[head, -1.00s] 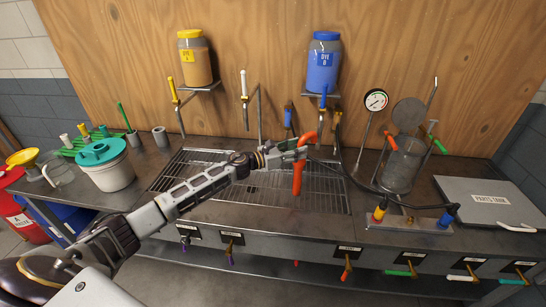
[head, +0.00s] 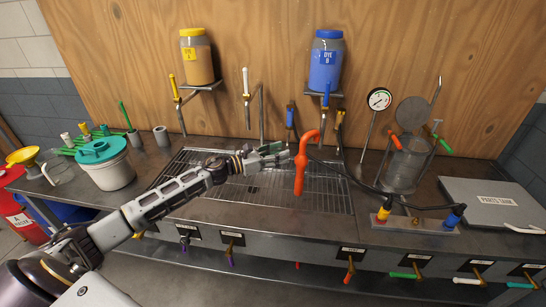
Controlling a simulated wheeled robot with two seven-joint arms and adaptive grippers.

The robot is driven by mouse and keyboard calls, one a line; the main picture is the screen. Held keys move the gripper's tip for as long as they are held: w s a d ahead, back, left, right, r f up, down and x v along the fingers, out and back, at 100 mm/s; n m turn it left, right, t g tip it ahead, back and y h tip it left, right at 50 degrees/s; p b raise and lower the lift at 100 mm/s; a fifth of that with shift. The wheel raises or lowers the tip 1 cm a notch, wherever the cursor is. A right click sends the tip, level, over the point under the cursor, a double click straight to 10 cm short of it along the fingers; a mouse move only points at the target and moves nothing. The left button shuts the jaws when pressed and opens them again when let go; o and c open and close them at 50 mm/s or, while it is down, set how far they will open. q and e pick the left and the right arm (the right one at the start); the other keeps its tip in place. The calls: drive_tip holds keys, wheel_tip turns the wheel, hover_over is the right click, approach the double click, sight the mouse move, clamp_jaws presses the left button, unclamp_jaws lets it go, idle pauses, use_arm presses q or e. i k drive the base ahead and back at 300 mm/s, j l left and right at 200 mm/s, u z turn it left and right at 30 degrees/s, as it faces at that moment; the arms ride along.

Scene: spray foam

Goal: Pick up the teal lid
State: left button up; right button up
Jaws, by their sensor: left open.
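The teal lid (head: 101,149) sits on top of a white bucket (head: 110,171) on the left part of the metal bench. My left gripper (head: 284,152) is over the metal grate in the middle of the bench, well to the right of the lid. It is open, with its tips close to an orange hooked tool (head: 301,165); I cannot tell whether they touch. My right gripper is not in view.
A glass jug (head: 58,171) and a green rack (head: 90,140) stand near the bucket. Dye jars, yellow (head: 197,58) and blue (head: 325,62), sit on wall shelves.

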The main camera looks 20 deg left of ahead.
sight(101, 150)
drive_tip(key=u, duration=2.2)
drive_tip(key=i+j+z, duration=0.1)
drive_tip(key=i+j, duration=0.05)
drive_tip(key=i, duration=0.05)
